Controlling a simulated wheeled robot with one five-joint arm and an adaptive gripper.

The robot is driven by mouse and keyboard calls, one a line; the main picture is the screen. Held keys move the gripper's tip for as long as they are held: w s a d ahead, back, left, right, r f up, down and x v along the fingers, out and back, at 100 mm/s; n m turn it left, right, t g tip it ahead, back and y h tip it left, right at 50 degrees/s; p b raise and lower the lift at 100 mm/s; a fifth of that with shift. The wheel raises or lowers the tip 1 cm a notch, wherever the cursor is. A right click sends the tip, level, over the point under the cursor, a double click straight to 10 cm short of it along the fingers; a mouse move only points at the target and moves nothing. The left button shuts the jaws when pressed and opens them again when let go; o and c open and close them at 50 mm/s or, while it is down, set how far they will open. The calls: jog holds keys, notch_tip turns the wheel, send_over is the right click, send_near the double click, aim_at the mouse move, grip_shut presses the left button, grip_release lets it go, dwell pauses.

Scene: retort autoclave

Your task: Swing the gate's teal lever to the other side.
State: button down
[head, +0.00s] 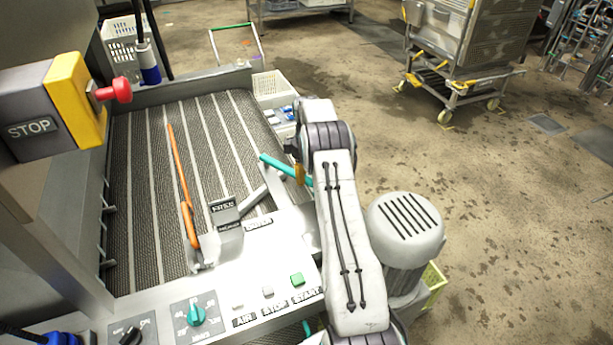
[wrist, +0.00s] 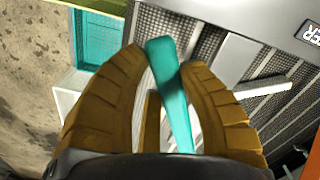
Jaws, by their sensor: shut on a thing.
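The teal lever (head: 278,165) sticks out over the right side of the ribbed conveyor bed, its free end pointing up and left in the head view. My gripper (head: 299,174) is at the right edge of the bed, shut on the lever. The lever's pivot is hidden behind my arm.
A long orange lever (head: 182,180) lies over the bed to the left. A panel with a green START button (head: 297,279) and a teal knob (head: 195,314) is in front. A red stop button (head: 115,90) juts out at upper left. White crates (head: 272,88) stand behind.

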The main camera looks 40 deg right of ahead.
jog(key=c, duration=0.7)
grip_release()
jog(key=shift+d+f, duration=0.1)
jog(key=shift+d, duration=0.05)
jog(key=shift+c, duration=0.2)
notch_tip(320, 180, up, 12)
jog(key=shift+s, duration=0.1)
dwell(0.3)
